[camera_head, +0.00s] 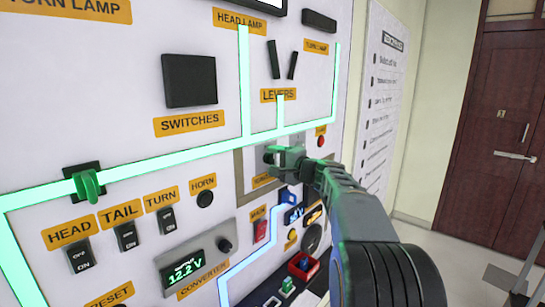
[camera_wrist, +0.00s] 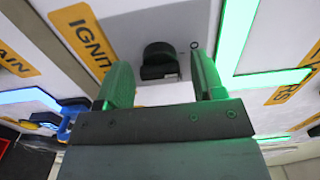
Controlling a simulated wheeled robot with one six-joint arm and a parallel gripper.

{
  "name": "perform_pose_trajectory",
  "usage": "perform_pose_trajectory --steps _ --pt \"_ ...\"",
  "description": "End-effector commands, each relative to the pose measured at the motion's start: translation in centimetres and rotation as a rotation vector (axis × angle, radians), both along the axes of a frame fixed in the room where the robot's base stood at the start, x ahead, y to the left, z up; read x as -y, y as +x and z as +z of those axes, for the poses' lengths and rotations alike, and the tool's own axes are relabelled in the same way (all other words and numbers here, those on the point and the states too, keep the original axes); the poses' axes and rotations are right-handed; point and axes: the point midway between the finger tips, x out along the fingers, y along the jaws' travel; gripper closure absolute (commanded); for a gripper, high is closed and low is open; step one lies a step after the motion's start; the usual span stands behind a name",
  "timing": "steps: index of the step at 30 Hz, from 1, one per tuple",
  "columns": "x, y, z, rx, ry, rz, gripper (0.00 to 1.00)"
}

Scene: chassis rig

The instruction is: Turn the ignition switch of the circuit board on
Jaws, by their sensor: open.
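The ignition switch (camera_wrist: 160,62) is a dark round knob on a pale plate, next to an orange label that reads "IGNIT" in the wrist view. My gripper (camera_wrist: 160,85) is open, with its two green-lit fingers on either side of the knob's line. No finger visibly touches the knob, and the exact gap in depth is hard to tell. In the head view, my gripper (camera_head: 285,157) is at the ignition area of the circuit board (camera_head: 130,150). There the gripper and arm hide most of the switch.
Glowing green strips (camera_head: 190,155) run across the board. Small HEAD, TAIL and TURN switches (camera_head: 127,237) sit at lower left, near the converter display (camera_head: 186,272). A red switch (camera_head: 261,231) and blue parts (camera_head: 288,196) lie close below my gripper. A brown door (camera_head: 500,130) stands at right.

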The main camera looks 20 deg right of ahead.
Motion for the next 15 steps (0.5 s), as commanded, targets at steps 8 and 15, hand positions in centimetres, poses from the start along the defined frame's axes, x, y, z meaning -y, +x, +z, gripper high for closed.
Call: perform_pose_trajectory --steps 8,15 --pt "-0.34 0.76 -0.02 0.000 0.000 -0.001 0.38" --pt "-0.36 0.74 -0.02 0.000 0.000 0.000 0.43"
